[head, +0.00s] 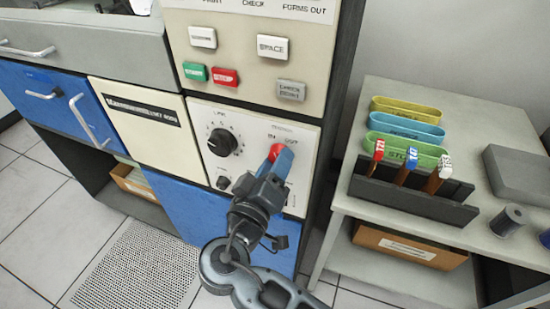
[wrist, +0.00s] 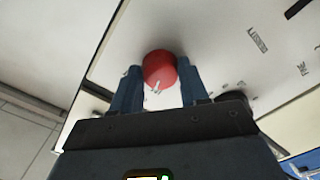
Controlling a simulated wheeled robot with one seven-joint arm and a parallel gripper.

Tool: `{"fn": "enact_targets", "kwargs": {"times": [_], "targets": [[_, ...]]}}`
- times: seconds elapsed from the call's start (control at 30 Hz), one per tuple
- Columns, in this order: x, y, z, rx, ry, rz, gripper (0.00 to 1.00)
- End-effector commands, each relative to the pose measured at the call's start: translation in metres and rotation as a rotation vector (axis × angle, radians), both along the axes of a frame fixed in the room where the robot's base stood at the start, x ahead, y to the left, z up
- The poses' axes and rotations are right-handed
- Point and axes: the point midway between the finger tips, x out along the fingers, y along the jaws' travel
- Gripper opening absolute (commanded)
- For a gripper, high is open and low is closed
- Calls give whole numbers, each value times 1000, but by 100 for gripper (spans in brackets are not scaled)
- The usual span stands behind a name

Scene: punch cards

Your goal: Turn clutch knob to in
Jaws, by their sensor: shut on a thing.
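The red clutch knob (head: 276,151) is on the cream control panel, below small labels that seem to read IN at left and another word at right. My gripper (head: 280,163) reaches it from below, and its blue finger covers part of the knob. In the wrist view the round red knob (wrist: 160,66) sits between the two blue fingers of my gripper (wrist: 161,88), one on each side, shut on it. A small white mark shows on the knob's lower edge. In the head view the knob's pointer direction is hidden.
A black dial (head: 222,142) and a small black knob (head: 223,183) are left of the clutch knob. Push buttons, including a red one (head: 225,77), sit above. At right, a table (head: 372,92) holds a dark rack (head: 412,194) with stamps and several coloured trays.

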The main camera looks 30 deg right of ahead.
Motion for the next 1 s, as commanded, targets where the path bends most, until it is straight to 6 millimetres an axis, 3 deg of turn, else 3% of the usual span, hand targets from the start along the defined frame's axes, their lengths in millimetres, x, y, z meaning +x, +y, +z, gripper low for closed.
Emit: {"fn": "enact_targets", "kwargs": {"times": [0.4,0.97,1.0], "targets": [[0,1,1,-111,154,3,14],[0,1,0,-127,176,4,14],[0,1,0,-127,176,4,48]]}}
